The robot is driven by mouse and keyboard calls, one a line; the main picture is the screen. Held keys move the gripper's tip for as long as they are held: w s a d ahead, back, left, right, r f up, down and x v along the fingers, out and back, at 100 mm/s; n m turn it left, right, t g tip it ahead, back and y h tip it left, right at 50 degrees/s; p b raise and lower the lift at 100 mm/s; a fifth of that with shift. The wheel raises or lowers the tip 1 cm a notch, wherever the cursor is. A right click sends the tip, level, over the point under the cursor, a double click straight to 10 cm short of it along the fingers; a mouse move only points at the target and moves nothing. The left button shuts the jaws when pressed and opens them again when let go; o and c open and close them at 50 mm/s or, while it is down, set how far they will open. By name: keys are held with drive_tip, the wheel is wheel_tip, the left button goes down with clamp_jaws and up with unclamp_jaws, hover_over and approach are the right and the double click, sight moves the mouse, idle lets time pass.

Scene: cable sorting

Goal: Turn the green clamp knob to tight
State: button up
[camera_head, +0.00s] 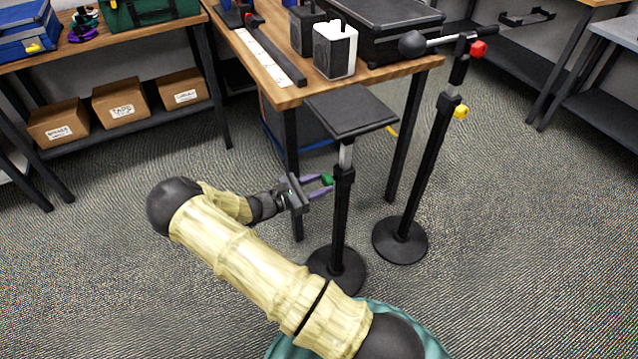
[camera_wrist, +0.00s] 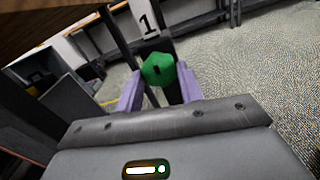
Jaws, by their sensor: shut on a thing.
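The green clamp knob (camera_head: 327,180) sits on the left side of the black stand's post (camera_head: 341,215), below its flat square top (camera_head: 350,115). My gripper (camera_head: 319,186) reaches it from the left, with its purple fingers on both sides of the knob. In the wrist view the green knob (camera_wrist: 158,69) lies between the tips of the two purple fingers, and my gripper (camera_wrist: 160,84) is shut on it. A dark mark shows on the knob's face.
A second stand (camera_head: 425,165) with a yellow knob (camera_head: 460,112) and a red knob (camera_head: 478,49) stands to the right. A wooden table (camera_head: 410,70) with a black case and speakers is behind. Open carpet lies in front and to the left.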

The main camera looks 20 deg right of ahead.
drive_tip(key=o, duration=1)
drive_tip(key=shift+a, duration=0.15)
drive_tip(key=a, duration=0.5)
drive_tip(key=a+p, duration=0.1)
drive_tip(key=a, duration=1.1)
drive_tip(key=shift+s+a, duration=0.1)
drive_tip(key=shift+s, duration=0.2)
